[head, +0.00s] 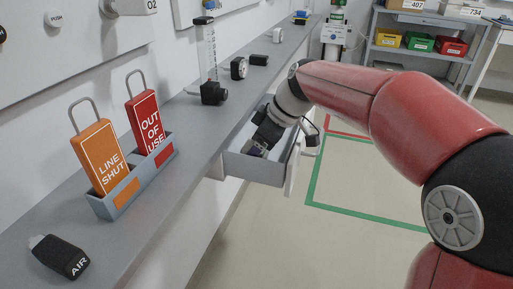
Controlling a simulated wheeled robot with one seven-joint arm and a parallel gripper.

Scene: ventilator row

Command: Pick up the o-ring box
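An open grey drawer (250,170) sticks out from under the wall ledge. My gripper (257,147) points down into it from the upper right, with its fingertips at the drawer's inside. A small dark purplish thing with a pale edge shows at the fingertips. It may be the o-ring box, but it is too small and too covered to tell. I cannot see whether the fingers are apart or closed on it. The rest of the drawer's inside is partly hidden by its front and my gripper.
The grey ledge (150,215) carries an orange "LINE SHUT" tag (98,158), a red "OUT OF USE" tag (150,122), a black "AIR" connector (60,257) and a flowmeter (211,90). A shelf with coloured bins (419,42) stands at the back. The floor right of the drawer is clear.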

